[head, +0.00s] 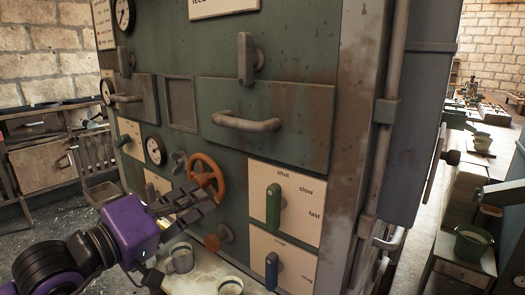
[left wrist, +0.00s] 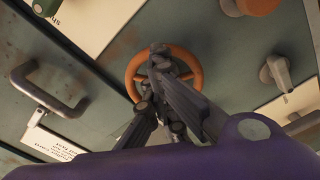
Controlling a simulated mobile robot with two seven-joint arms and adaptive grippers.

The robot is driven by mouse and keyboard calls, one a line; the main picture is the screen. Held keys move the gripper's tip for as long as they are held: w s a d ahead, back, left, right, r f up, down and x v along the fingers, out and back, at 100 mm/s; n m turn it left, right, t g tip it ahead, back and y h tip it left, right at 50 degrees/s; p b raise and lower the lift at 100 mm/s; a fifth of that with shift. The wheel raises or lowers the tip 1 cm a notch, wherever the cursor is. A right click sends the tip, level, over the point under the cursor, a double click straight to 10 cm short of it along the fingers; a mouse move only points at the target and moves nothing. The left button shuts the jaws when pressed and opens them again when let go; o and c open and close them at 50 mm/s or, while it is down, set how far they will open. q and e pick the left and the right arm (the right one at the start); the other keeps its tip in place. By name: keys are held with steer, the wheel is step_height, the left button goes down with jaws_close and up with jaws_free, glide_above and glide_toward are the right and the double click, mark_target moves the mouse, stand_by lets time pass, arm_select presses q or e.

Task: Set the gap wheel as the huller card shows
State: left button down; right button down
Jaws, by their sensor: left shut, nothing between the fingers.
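An orange spoked handwheel (head: 219,170), the only wheel of this kind in view and likely the gap wheel, is mounted on the dark green machine front. It also shows in the left wrist view (left wrist: 131,76). My left gripper (head: 216,192) is shut and empty, with its fingertips in front of the wheel. In the left wrist view the fingertips (left wrist: 159,60) overlap the wheel's middle and hide part of its spokes; I cannot tell whether they touch. No card can be made out as the huller card. My right gripper is not in view.
A green lever (head: 273,205) on a plate marked shut, slow and fast is right of the wheel. A blue lever (head: 271,270) and an orange knob (head: 225,232) are lower. A drawer handle (head: 246,122) juts out above.

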arm_select(q)
steer(key=v, duration=0.2)
steer(key=b+v, duration=0.1)
steer(key=v, duration=0.2)
steer(key=shift+s+d+f, duration=0.15)
steer(key=shift+s+f, duration=0.05)
steer(key=shift+s, duration=0.2)
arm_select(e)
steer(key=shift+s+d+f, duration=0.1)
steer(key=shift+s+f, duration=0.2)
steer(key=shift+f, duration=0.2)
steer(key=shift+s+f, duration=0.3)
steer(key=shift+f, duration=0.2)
